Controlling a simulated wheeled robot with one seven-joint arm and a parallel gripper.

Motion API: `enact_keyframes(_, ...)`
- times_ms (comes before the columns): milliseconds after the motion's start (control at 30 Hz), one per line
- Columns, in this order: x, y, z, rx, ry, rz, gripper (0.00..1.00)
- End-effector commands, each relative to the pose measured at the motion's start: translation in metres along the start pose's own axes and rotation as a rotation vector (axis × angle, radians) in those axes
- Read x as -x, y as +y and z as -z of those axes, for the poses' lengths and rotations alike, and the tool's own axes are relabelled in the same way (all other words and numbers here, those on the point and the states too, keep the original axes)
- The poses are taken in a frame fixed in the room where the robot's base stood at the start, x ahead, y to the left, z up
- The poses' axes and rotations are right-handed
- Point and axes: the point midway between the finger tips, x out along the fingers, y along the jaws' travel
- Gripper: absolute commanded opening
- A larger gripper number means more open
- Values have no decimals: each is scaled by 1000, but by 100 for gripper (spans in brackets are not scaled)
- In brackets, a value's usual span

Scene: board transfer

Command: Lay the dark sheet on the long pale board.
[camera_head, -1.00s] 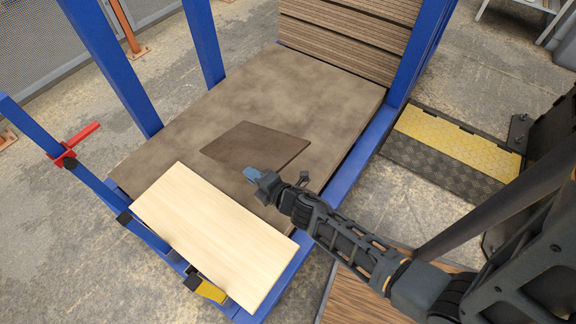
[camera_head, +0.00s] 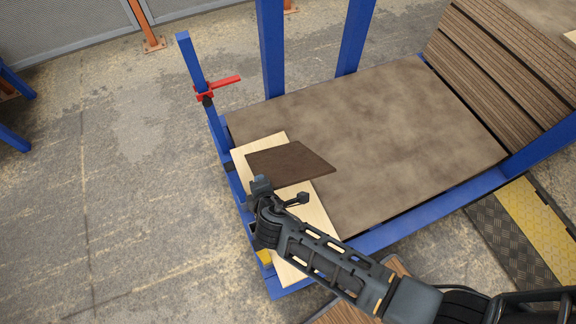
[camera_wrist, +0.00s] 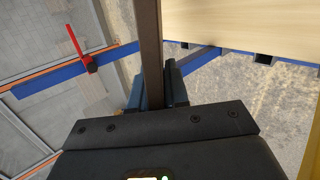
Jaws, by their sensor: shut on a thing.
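The dark sheet (camera_head: 290,161) is a thin brown panel. In the head view it overlaps the far part of the long pale board (camera_head: 316,217) and reaches past the board's right edge. My gripper (camera_head: 262,184) is shut on the sheet's near left edge. In the wrist view the sheet (camera_wrist: 149,45) shows edge-on as a dark strip between the fingers (camera_wrist: 155,92), with the pale board (camera_wrist: 245,24) to its right. The sheet looks held above the board; I cannot tell the gap or any contact.
The pale board lies at the left end of a large brown platform (camera_head: 400,130) with a blue frame. Blue posts (camera_head: 271,45) stand behind, and a red clamp handle (camera_head: 220,86) sits on the left post. Stacked ridged panels (camera_head: 500,75) stand at the right.

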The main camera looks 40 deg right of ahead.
Motion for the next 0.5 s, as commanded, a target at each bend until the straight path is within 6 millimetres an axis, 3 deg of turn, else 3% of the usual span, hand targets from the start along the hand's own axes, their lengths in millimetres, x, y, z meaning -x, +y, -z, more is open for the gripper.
enact_keyframes(33, 9, 5, 10, 9, 6, 9, 0)
enact_keyframes(200, 17, 2, 23, 16, 10, 33, 0)
enact_keyframes(500, 7, -10, 25, 16, 10, 35, 0)
